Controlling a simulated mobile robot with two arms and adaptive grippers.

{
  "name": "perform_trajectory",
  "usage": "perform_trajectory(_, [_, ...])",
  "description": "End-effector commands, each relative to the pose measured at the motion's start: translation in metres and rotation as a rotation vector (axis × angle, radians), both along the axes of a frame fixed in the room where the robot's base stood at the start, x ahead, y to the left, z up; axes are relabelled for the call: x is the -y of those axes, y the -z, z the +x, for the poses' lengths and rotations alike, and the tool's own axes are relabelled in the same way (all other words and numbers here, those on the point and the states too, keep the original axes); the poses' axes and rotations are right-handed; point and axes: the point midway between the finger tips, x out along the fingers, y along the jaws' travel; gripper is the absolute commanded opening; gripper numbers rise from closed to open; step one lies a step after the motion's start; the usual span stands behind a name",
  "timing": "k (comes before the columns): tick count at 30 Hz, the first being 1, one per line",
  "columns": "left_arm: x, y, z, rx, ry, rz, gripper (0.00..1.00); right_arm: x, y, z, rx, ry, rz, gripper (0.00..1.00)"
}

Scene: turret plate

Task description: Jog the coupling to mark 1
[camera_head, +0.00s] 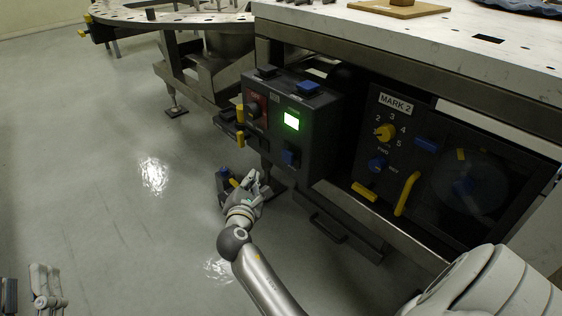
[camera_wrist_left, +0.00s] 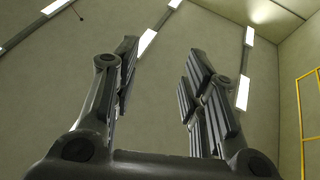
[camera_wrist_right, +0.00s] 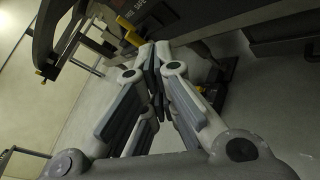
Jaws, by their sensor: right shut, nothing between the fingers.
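A dark control panel carries a sign reading "MARK 2" (camera_head: 396,102). Below the sign is a yellow selector knob (camera_head: 384,132) ringed by numbers, and a blue knob (camera_head: 377,164) under it. A round disc with a blue centre (camera_head: 468,188) shows dimly behind a dark window at the right; I cannot tell whether it is the coupling.
A round table (camera_head: 170,18) stands behind.

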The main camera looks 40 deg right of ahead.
Motion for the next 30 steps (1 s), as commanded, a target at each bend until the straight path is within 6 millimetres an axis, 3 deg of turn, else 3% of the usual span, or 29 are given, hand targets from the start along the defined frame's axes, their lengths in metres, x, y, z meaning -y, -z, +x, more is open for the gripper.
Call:
perform_trajectory(11, [0.0,-0.001,0.0,0.005,0.0,-0.001,0.4,0.006,0.0,0.001,0.001,-0.001,0.001,0.0])
perform_trajectory(23, [0.0,-0.016,-0.009,0.104,0.006,-0.029,0.4,0.061,0.0,0.005,0.002,0.0,0.001,0.0])
perform_trajectory(30, [0.0,0.009,0.005,-0.062,-0.004,0.018,0.4,0.078,-0.001,0.006,0.0,-0.001,0.0,0.0])
